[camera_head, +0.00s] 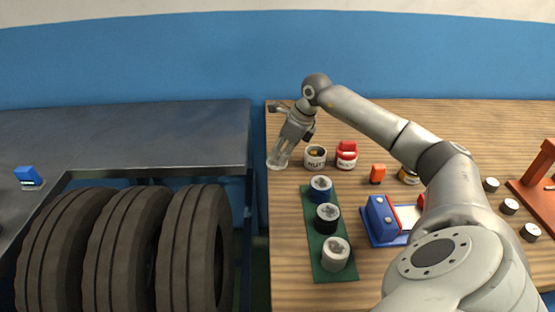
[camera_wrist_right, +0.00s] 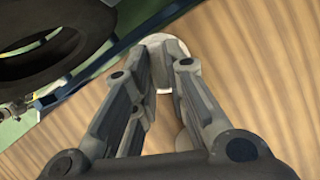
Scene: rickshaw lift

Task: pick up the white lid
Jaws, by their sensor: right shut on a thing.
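The white lid (camera_head: 277,165) is at the left edge of the wooden bench, left of the jar marked NUT. My right gripper (camera_head: 278,160) reaches down to it from above and is shut on it. In the right wrist view the white lid (camera_wrist_right: 162,42) shows as a pale round shape between and beyond the fingertips of my right gripper (camera_wrist_right: 166,82). The fingers cover part of the lid, and I cannot tell whether it is clear of the bench. My left gripper is not in view.
The wooden bench (camera_head: 290,245) holds the NUT jar (camera_head: 315,158), a red-topped jar (camera_head: 347,155), an orange item (camera_head: 377,173), a green strip (camera_head: 310,225) with three cylinders, and a blue vise (camera_head: 380,218). Tyres (camera_head: 120,250) stand left, below a grey shelf (camera_head: 150,135).

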